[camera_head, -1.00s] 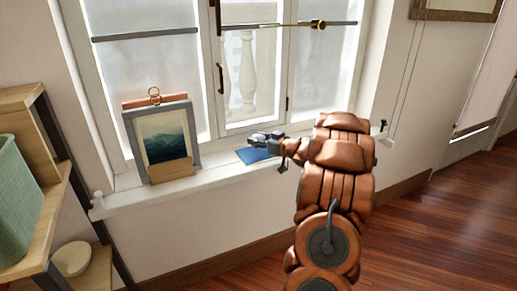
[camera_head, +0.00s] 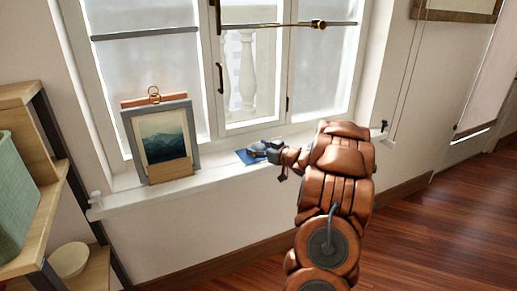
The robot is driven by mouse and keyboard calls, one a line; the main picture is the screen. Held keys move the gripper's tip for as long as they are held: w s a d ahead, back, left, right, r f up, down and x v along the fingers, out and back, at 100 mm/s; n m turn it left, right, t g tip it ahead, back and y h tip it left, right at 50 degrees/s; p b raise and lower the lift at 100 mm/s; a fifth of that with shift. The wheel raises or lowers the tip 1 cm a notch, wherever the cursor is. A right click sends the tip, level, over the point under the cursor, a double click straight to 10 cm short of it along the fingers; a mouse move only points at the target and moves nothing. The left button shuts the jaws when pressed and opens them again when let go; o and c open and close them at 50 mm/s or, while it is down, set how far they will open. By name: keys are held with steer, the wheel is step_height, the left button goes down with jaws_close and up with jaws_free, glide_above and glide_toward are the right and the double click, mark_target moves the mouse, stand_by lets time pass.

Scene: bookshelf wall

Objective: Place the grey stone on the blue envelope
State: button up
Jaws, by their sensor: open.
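The blue envelope (camera_head: 246,158) lies flat on the white windowsill, to the right of the framed picture. A small grey shape, which looks like the grey stone (camera_head: 257,149), rests on the envelope. My gripper (camera_head: 267,150) is open at the stone's right side. Its dark fingers are small in the picture and hide part of the stone and the envelope's right part. I cannot tell whether a finger still touches the stone.
The framed mountain picture (camera_head: 165,139) stands on the sill at the left. The windowsill (camera_head: 218,171) between it and the envelope is clear. A wooden shelf with a green container (camera_head: 17,205) and a white bowl (camera_head: 70,259) is at the far left.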

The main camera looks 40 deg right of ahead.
steer(key=shift+s+r, duration=0.1)
steer(key=shift+r, duration=0.05)
steer(key=s+r+p, duration=0.1)
steer(key=s+p, duration=0.2)
steer(key=s, duration=0.8)
steer(key=shift+s+d+r, duration=0.2)
steer(key=shift+s+r, duration=0.15)
